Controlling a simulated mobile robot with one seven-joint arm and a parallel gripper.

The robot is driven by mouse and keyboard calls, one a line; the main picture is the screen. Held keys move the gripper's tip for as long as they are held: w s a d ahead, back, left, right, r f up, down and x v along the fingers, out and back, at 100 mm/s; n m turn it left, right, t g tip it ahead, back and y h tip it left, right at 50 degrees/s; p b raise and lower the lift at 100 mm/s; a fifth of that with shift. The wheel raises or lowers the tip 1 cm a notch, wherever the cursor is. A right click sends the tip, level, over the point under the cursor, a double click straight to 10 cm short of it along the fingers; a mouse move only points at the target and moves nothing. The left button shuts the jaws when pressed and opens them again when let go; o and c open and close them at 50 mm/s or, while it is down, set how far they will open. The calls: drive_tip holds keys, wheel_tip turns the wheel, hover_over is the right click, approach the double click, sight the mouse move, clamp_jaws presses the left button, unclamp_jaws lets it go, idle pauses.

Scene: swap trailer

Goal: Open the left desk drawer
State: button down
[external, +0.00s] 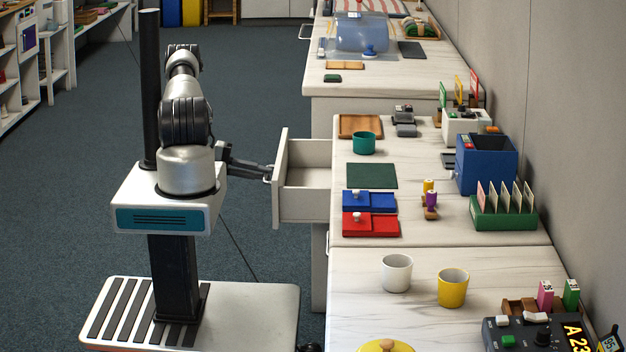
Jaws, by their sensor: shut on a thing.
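The left desk drawer (304,203) is a white box standing well out from the white desk, and its inside looks empty. Its front panel faces my arm, with a handle on the outer side. My gripper (268,177) reaches the handle from the left and is shut on it. The handle itself is mostly hidden by the fingers. Whether this is the left one of several drawers cannot be told from this view alone.
The desk top (411,165) holds a green cup (364,143), a dark green mat (371,176), blue (369,201) and red (370,224) boxes and a blue bin (486,165). A nearer table carries white and yellow cups.

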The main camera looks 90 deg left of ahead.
drive_tip(key=shift+s, duration=0.35)
drive_tip(key=c, duration=1.9)
unclamp_jaws()
drive_tip(key=shift+o, duration=0.2)
wheel_tip(320, 180, up, 8)
drive_tip(key=s+p, duration=0.2)
drive_tip(key=s, duration=0.1)
drive_tip(key=shift+f+p, duration=0.2)
drive_tip(key=shift+p, duration=0.2)
drive_tip(key=shift+w, duration=0.1)
